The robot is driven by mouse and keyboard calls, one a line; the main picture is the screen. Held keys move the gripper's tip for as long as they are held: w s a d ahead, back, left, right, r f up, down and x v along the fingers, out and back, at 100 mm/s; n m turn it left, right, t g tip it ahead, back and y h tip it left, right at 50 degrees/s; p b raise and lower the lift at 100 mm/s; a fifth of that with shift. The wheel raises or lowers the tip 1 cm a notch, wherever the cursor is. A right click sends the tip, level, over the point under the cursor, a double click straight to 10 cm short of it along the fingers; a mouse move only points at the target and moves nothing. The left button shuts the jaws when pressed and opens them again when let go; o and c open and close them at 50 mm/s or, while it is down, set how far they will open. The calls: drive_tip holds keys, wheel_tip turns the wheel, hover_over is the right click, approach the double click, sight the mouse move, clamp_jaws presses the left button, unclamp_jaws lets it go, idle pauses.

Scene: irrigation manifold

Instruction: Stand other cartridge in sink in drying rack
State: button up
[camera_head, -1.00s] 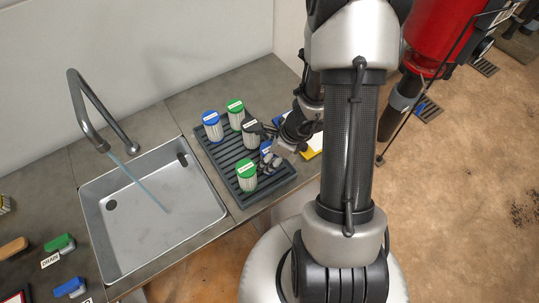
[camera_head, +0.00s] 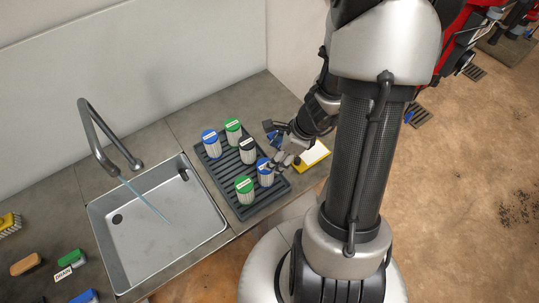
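The dark ribbed drying rack (camera_head: 215,177) stands on the counter right of the sink (camera_head: 158,240). Several cartridges stand upright in it: a blue-capped one (camera_head: 211,144) and a green-capped one (camera_head: 233,131) at the back, a black-capped one (camera_head: 248,151) in the middle, a blue-capped one (camera_head: 265,173) at the right, and a green-capped one (camera_head: 244,189) at the front. My gripper (camera_head: 274,147) is open and empty, its fingers spread just above and right of the right blue-capped cartridge. I see no cartridge in the sink.
The faucet (camera_head: 92,130) arches over the sink, with a thin blue stream. A yellow-edged white pad (camera_head: 313,154) lies right of the rack, near my gripper. Brushes, a green block (camera_head: 72,257) and a DRAIN label (camera_head: 63,273) lie left of the sink.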

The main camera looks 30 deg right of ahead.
drive_tip(key=a+r+n, duration=1)
drive_tip(key=r+n, duration=0.2)
drive_tip(key=r, duration=0.2)
drive_tip(key=s+a+r+n+t+h, duration=0.1)
drive_tip(key=s+a+r+n+h, duration=0.2)
drive_tip(key=s+r+n, duration=0.7)
drive_tip(key=s+n, duration=0.1)
drive_tip(key=n, duration=0.4)
drive_tip(key=shift+s+r, duration=0.2)
drive_tip(key=shift+r, duration=0.15)
drive_tip(key=shift+a+f, duration=0.1)
drive_tip(key=shift+f+b, duration=0.6)
drive_tip(key=shift+b, duration=0.15)
drive_tip(key=shift+r, duration=0.15)
drive_tip(key=shift+c, duration=0.3)
